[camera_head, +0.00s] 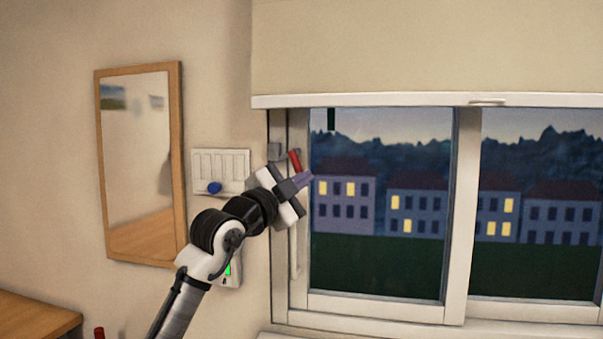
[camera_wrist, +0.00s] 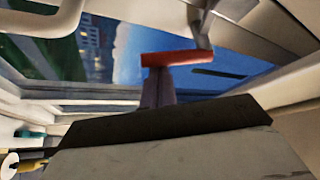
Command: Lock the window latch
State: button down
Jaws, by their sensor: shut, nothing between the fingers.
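The window latch shows as a short red handle (camera_head: 295,161) on the left side of the window frame, leaning slightly from upright. A small grey block (camera_head: 274,151) sits on the frame just left of it. In the wrist view the red handle (camera_wrist: 185,58) lies across the picture just past my fingertips, joined to a grey bracket (camera_wrist: 200,28). My gripper (camera_head: 309,177) is shut and empty, with its purple-grey fingers just below and right of the handle in the head view. The fingers (camera_wrist: 158,90) overlap the handle's lower edge in the wrist view; I cannot tell whether they touch it.
The window (camera_head: 463,220) has white frames and a lowered blind (camera_head: 430,50) above. A white wall panel (camera_head: 205,165) with a blue knob (camera_head: 214,188) is left of my gripper. A mirror (camera_head: 180,150) hangs farther left. A wooden surface (camera_head: 35,315) is at lower left.

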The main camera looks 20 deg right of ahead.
jog(key=shift+w+a+f+m+g, duration=0.35)
jog(key=shift+w+a+m+g, duration=0.15)
jog(key=shift+a+m, duration=0.2)
jog(key=shift+a, duration=0.1)
dwell(0.4)
jog(key=s+a+b, duration=0.3)
jog(key=s+a, duration=0.3)
jog(key=s, duration=0.1)
dwell(0.4)
jog(key=shift+s+a, duration=0.1)
